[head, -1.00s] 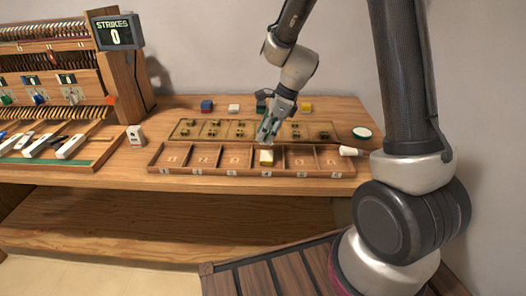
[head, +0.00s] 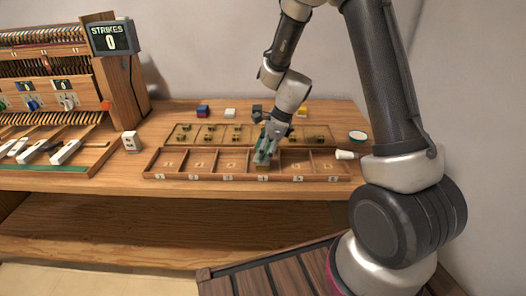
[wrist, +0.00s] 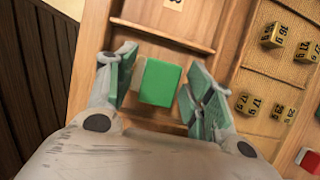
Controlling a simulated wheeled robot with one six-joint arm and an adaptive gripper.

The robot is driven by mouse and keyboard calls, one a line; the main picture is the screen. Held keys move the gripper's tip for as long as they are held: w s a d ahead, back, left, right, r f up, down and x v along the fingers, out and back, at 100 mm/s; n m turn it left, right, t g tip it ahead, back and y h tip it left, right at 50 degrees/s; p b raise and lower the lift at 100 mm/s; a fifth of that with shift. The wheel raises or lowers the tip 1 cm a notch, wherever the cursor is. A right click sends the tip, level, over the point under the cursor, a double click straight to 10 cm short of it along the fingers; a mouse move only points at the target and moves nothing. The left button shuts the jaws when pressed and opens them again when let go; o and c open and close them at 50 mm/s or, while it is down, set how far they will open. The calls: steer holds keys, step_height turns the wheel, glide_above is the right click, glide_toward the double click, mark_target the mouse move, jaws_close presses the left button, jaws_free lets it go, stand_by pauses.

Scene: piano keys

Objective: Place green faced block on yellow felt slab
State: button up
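The green faced block (wrist: 161,82) sits in a compartment of the wooden tray, its green face toward the wrist camera and a pale side showing at its left. My gripper (wrist: 160,90) is open, with its green-padded fingers on either side of the block and gaps visible in the wrist view. In the head view my gripper (head: 265,158) is down at the tray's middle and mostly hides the block. A small yellow slab (head: 303,118) stands at the back of the table, right of my gripper.
The divided tray (head: 205,177) has thin walls between compartments. Behind it is a flat rack (head: 185,134) of brass numbered weights. Blue-red (head: 203,111), white (head: 230,112) and dark (head: 257,109) pieces line the back.

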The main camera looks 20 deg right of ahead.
steer(key=v, duration=1.2)
steer(key=s+d+r+n+t+h, duration=0.1)
steer(key=s+d+r+n, duration=0.4)
steer(key=s+r+n, duration=0.55)
steer(key=s+d+r+n+t+h, duration=0.1)
steer(key=s+d+r+n, duration=0.1)
steer(key=s+n, duration=0.3)
steer(key=s+d+r+n+h, duration=0.2)
steer(key=s+n, duration=0.4)
steer(key=s, duration=0.3)
steer(key=shift+s+d+t, duration=0.35)
steer(key=shift+d+t, duration=0.05)
steer(key=shift+d, duration=0.4)
